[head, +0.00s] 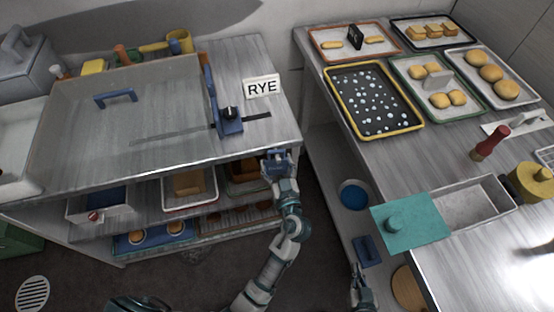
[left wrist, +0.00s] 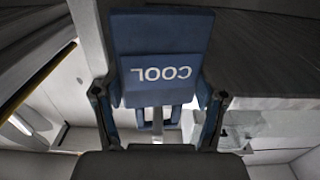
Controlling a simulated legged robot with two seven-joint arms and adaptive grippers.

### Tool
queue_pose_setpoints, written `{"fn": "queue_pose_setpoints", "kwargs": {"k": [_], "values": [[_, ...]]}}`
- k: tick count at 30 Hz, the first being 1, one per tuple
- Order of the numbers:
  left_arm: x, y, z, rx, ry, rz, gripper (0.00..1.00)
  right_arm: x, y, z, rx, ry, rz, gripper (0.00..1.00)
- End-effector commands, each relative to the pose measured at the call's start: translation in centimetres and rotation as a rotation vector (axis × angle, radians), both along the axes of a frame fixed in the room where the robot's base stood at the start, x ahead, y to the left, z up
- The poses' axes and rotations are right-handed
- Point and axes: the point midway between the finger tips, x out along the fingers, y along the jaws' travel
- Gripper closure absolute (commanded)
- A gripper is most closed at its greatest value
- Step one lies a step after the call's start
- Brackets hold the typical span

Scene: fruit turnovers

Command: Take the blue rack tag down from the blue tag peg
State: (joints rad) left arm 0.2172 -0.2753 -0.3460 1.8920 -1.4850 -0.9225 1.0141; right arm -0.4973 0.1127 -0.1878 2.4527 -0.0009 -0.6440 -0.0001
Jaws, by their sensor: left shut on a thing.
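The blue rack tag (left wrist: 160,40) fills the upper middle of the left wrist view, with white lettering "COOL" upside down. My left gripper (left wrist: 157,110) is shut on it, one finger at each side. In the head view my left gripper (head: 278,160) is at the front right corner of the left counter, with blue of the tag showing around it. A blue piece (left wrist: 145,118) shows behind the tag; I cannot tell whether it is the peg or whether the tag touches it. My right gripper (head: 361,284) is low at the bottom edge, its fingers unclear.
The left counter (head: 180,165) carries a blue-handled slicer (head: 228,122) and a RYE sign (head: 262,87). The right counter (head: 390,160) holds several trays and a teal lid (head: 408,222). A floor gap separates the counters.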

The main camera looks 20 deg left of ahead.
Motion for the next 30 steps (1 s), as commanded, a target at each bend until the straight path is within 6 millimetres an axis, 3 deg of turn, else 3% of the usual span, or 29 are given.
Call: {"fn": "queue_pose_setpoints", "kwargs": {"k": [9,10,12,13,30], "values": [[0.0,-0.01,0.05,0.0,0.0,0.0,0.94,0.02,0.0,0.08,0.0,-0.001,0.0,1.0],[0.0,-0.02,0.05,0.0,0.0,0.0,0.22,0.02,0.0,0.08,0.0,-0.001,0.0,1.0],[0.0,-0.02,0.04,-0.001,0.001,0.0,0.04,0.02,0.0,0.08,0.0,-0.001,0.0,1.0],[0.0,-0.02,0.04,-0.001,0.001,0.0,0.0,0.02,0.0,0.08,0.0,-0.001,0.0,1.0],[0.0,-0.01,0.01,-0.001,0.001,0.0,0.0,0.01,0.01,0.07,0.0,-0.001,0.0,1.0]]}}
